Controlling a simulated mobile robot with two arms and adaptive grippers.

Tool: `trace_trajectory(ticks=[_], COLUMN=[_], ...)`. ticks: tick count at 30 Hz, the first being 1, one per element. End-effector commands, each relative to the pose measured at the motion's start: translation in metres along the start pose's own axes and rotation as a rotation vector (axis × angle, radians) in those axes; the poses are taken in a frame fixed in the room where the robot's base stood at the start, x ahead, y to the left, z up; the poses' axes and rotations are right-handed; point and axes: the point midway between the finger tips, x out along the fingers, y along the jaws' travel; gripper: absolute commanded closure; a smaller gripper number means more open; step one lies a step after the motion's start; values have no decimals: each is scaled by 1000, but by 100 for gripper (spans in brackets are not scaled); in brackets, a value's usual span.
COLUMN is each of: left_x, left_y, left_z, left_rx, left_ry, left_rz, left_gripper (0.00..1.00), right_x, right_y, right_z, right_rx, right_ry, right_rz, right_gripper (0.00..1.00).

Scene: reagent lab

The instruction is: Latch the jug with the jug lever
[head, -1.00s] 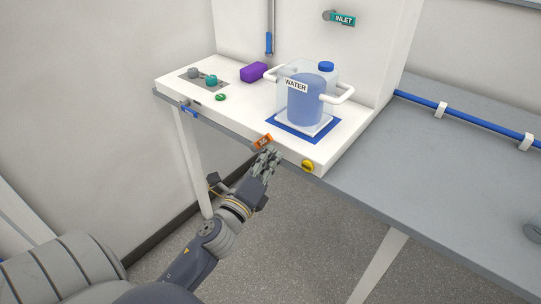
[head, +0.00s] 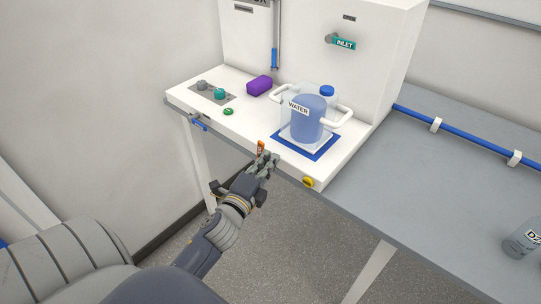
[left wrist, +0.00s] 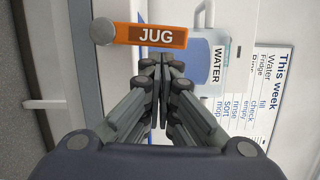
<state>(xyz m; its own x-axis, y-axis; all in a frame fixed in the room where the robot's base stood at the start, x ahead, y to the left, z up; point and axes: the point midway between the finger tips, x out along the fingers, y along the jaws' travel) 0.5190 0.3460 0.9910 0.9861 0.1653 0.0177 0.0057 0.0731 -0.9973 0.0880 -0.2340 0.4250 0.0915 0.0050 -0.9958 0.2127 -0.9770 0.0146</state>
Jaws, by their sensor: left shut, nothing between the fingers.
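The jug lever (head: 261,147) is orange and stands about upright at the bench's front edge. In the left wrist view the lever (left wrist: 150,36) shows its JUG label and a round grey pivot at one end. My left gripper (head: 267,163) is shut and empty, close beside the lever. In the left wrist view its fingertips (left wrist: 160,64) lie right by the lever; I cannot tell whether they touch. The clear jug (head: 307,119) with blue water, a WATER label, white handles and a blue cap stands on a blue-bordered pad (head: 283,141). My right gripper is out of view.
A yellow knob (head: 308,182) is on the front edge, right of the lever. A purple block (head: 259,86), a green button (head: 228,112) and a panel with a teal knob (head: 219,93) are behind and left. A teal INLET lever (head: 341,42) is on the wall.

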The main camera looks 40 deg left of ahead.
Motion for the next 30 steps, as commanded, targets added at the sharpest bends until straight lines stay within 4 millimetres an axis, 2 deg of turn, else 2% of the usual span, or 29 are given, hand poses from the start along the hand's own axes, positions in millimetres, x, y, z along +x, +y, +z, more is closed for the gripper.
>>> trace_trajectory(ticks=[1,7,30], left_x=[0,1,5], left_y=[-5,-5,-4], left_z=[2,5,6], left_rx=[-20,-81,-101], left_ry=[0,0,1], left_rz=[7,20,25], left_gripper=[100,100,100], right_x=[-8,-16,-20], right_y=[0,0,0], right_z=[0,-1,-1], right_rx=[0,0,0], right_ry=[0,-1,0], right_rz=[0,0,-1], right_gripper=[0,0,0])
